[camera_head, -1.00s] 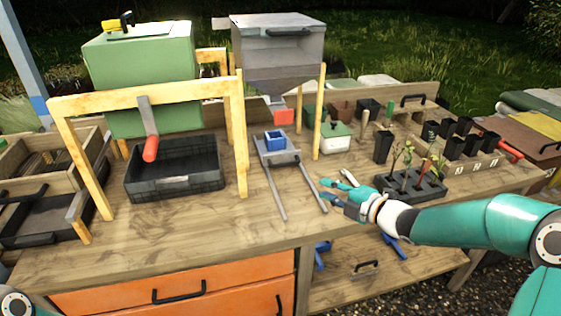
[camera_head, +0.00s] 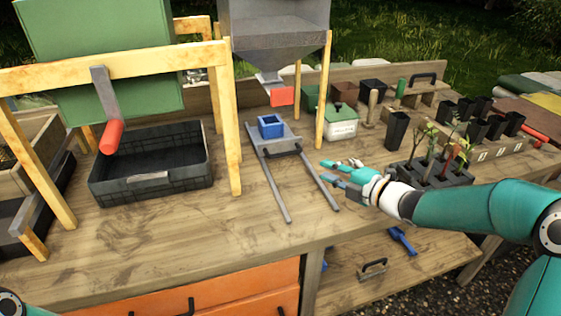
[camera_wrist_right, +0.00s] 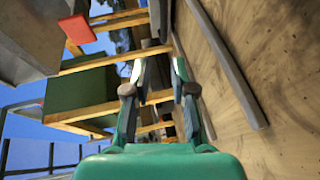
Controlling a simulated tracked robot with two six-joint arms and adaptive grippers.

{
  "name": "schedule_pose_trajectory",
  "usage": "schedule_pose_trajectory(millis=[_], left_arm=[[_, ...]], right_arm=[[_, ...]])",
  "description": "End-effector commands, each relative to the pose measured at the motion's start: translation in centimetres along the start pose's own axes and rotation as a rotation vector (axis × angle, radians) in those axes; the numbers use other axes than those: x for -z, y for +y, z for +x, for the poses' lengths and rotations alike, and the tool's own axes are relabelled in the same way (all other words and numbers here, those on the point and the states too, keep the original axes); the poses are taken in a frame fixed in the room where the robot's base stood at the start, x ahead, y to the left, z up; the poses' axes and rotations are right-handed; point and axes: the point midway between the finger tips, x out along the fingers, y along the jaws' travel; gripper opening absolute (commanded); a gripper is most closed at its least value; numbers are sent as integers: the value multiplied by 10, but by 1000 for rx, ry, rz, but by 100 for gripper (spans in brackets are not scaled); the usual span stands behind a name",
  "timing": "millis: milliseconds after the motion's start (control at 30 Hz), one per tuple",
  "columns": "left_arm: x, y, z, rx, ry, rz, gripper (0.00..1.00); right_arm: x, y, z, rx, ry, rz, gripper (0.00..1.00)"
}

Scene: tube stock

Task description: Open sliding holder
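The sliding holder (camera_head: 276,146) is a grey plate with a dark handle at its front. It sits between two grey rails (camera_head: 262,175) on the wooden bench, under the hopper's outlet, and carries a small blue square cup (camera_head: 271,126). My right gripper (camera_head: 325,171) is open and empty, beside the right rail and to the right of the holder, apart from the handle. In the right wrist view its two fingers (camera_wrist_right: 157,75) are spread, with a grey rail (camera_wrist_right: 228,62) along the bench to their right. My left gripper is not in view.
A grey hopper (camera_head: 275,30) with a red tab (camera_head: 282,96) stands above the holder on wooden posts. A black crate (camera_head: 150,185) lies to the left under a green bin (camera_head: 95,50). A seedling tray (camera_head: 430,172) is right of my gripper. The bench front is clear.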

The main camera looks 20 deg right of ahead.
Motion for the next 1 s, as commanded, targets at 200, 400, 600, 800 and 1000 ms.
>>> schedule_pose_trajectory(millis=[200, 400, 600, 800, 1000], left_arm=[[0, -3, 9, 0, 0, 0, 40], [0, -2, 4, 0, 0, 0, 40], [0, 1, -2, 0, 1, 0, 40], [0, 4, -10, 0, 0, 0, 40], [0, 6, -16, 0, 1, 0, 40]], right_arm=[[2, -10, 13, 1, 8, -2, 25], [5, -9, 43, 2, 14, -2, 25], [6, -8, 86, 2, 15, -2, 25], [7, -8, 129, 2, 14, -2, 25], [7, -8, 161, 2, 14, -3, 25]])
